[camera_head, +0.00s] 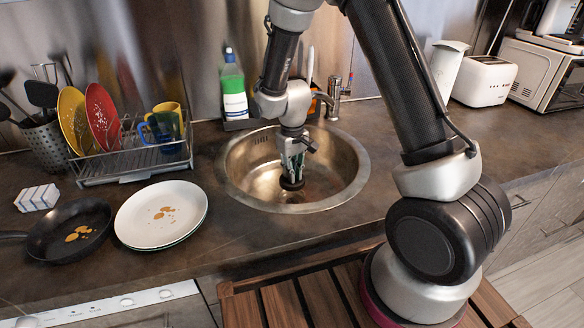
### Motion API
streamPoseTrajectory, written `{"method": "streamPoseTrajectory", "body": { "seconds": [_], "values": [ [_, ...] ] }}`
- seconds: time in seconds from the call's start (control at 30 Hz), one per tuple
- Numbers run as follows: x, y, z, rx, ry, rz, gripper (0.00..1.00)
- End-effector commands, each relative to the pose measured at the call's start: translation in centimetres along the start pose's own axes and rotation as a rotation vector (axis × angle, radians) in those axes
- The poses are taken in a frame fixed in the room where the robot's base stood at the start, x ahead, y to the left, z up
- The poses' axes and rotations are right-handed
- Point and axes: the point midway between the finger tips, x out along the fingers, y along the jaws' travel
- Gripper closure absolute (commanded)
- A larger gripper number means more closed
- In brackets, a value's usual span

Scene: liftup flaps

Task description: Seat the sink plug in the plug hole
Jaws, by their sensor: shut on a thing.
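The round metal sink (358,182) is set into the dark counter, in the middle of the camera_head view. My gripper (291,178) points down inside the basin and is shut on the dark round sink plug (290,184). The plug is low in the basin, near its floor. The plug hole cannot be made out; the plug and my gripper may cover it. I cannot tell whether the plug touches the basin floor.
The faucet (335,105) and a green soap bottle (234,88) stand behind the sink. A dish rack (135,160) with plates and mugs, a dirty white plate (160,214) and a pan (70,230) are left. A toaster (485,80) stands at back right. Counter right of the sink is clear.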

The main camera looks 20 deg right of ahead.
Motion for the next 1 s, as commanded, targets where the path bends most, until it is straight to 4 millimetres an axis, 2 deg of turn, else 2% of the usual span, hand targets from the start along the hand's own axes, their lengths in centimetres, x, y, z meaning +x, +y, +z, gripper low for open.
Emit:
{"method": "streamPoseTrajectory", "body": {
  "seconds": [0.2,0.4,1.0],
  "values": [
    [2.3,0.0,0.1,0.000,-0.002,0.000,1.00],
    [3.7,0.0,0.0,0.000,-0.001,0.000,1.00],
    [4.2,0.0,0.0,0.000,0.001,0.000,1.00]
  ]
}}
